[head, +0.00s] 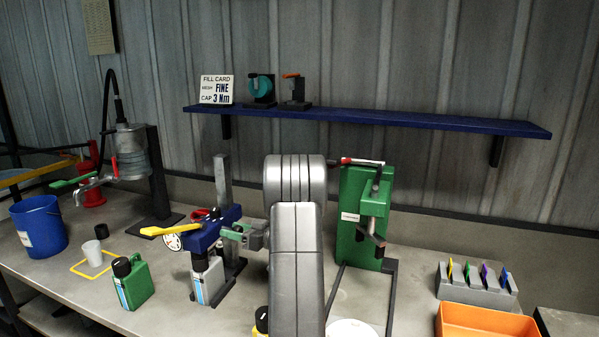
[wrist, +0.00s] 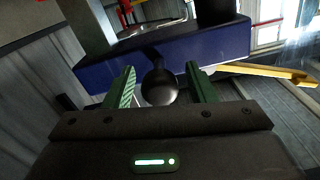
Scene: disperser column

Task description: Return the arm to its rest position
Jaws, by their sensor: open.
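My silver arm (head: 296,250) reaches up the middle of the head view and bends left. My gripper (head: 236,231), with green fingers, is at the right side of a blue device on a stand (head: 205,233). In the wrist view my gripper (wrist: 160,88) is open, one green finger on each side of a dark round knob (wrist: 159,87). The knob sits in front of the blue body (wrist: 180,47). I cannot tell whether the fingers touch it. A yellow lever (head: 163,229) sticks out left of the blue device and also shows in the wrist view (wrist: 270,73).
A green press (head: 358,215) stands just right of my arm. A bottle (head: 207,276) stands under the blue device, with a green can (head: 133,283) to its left. A blue bucket (head: 38,227) is far left. An orange tray (head: 484,322) is front right. A blue shelf (head: 400,120) hangs behind.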

